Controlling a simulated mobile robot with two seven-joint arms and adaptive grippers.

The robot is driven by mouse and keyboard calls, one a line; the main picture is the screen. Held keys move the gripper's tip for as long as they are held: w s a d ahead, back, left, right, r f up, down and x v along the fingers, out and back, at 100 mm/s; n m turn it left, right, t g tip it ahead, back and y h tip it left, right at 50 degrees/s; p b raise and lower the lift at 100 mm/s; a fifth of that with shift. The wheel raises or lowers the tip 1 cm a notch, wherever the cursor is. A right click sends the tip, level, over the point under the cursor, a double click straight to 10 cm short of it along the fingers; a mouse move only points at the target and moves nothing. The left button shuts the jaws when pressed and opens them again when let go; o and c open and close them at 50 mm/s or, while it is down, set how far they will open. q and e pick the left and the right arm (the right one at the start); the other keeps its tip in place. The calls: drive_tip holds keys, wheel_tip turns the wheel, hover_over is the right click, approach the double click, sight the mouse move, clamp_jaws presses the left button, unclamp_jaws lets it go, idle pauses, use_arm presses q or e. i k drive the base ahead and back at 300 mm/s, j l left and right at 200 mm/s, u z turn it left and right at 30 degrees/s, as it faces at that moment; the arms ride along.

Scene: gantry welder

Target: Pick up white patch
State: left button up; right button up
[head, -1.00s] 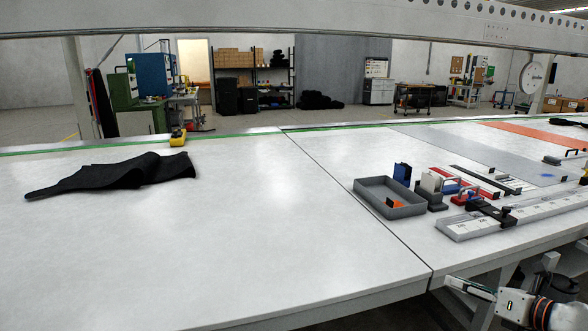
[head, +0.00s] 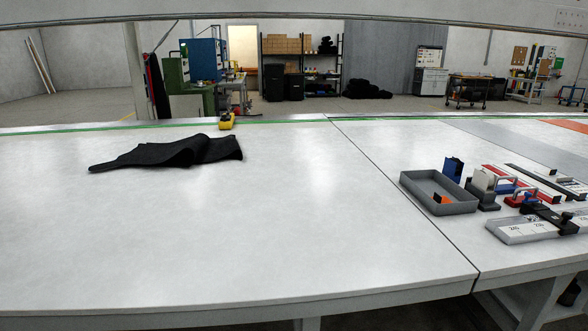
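A small upright white piece (head: 484,179), which may be the white patch, stands in a dark holder (head: 483,198) on the right part of the table. It is just right of a grey tray (head: 409,190). A blue upright piece (head: 453,166) stands behind the tray's right end. A small orange and black piece (head: 441,198) lies inside the tray. Neither of my grippers is in view.
The white table (head: 250,240) is largely bare at left and centre. A black cloth (head: 165,153) and a yellow tool (head: 226,121) lie toward its far side. Red-handled tools (head: 523,198) and a ruled grey bar (head: 530,228) lie right of the holder.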

sight(552, 172)
drive_tip(key=z, duration=1.55)
drive_tip(key=i+l, duration=0.25)
drive_tip(key=l, duration=0.25)
drive_tip(key=i+l+u, duration=0.1)
drive_tip(key=i+l, duration=0.15)
drive_tip(key=l, duration=0.2)
drive_tip(key=i+l+u, duration=0.1)
drive_tip(key=i+l, duration=0.15)
drive_tip(key=l, duration=0.25)
drive_tip(key=i+l, duration=0.2)
drive_tip(key=l, duration=0.35)
drive_tip(key=i+l+u, duration=0.1)
drive_tip(key=i+l, duration=0.15)
drive_tip(key=l, duration=0.25)
drive_tip(key=i+l, duration=0.2)
drive_tip(key=l, duration=0.35)
drive_tip(key=i+l+u, duration=0.15)
drive_tip(key=l, duration=0.4)
drive_tip(key=i+l, duration=0.25)
drive_tip(key=l, duration=0.3)
